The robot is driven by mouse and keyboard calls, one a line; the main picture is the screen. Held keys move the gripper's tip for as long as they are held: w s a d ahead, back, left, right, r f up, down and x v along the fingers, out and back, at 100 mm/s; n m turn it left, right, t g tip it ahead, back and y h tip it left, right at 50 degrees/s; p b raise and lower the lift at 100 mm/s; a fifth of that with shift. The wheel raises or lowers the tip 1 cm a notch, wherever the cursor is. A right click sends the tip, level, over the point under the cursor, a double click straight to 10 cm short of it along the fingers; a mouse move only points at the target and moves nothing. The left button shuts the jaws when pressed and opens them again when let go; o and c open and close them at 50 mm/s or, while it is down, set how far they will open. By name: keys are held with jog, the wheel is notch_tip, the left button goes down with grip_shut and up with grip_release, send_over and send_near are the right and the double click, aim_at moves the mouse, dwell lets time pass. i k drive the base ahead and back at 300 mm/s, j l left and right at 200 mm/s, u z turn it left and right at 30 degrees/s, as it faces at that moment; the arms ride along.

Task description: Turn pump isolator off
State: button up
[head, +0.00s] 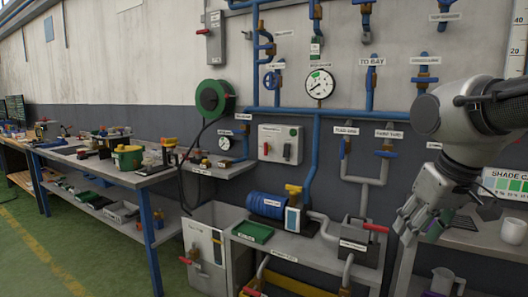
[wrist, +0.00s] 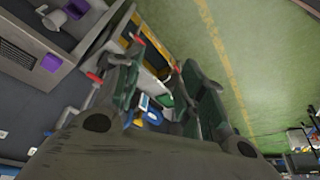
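A pale switch box (head: 280,143) with a red handle and a dark handle side by side hangs on the wall near the middle of the head view. A grey box (head: 214,40) with a red side lever is higher on the wall at upper left. The labels are too small to read, so I cannot tell which is the pump isolator. The blue pump (head: 268,205) sits on the low bench below. My gripper (head: 408,228) hangs at the right, pointing down, well apart from both boxes. In the wrist view my gripper (wrist: 163,62) has its fingers spread, with nothing between them.
Blue pipes (head: 316,148) and a pressure gauge (head: 320,85) cover the wall. A grey tank (head: 358,240) with a red lever stands near my gripper. A workbench (head: 150,180) with tools runs along the left. The green floor (head: 90,250) is open at lower left.

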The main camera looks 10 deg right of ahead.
aim_at(267, 147)
jog(key=i+j, duration=0.1)
jog(key=i, duration=0.65)
jog(key=i+j, duration=0.1)
jog(key=i, duration=0.65)
jog(key=l+z, duration=0.05)
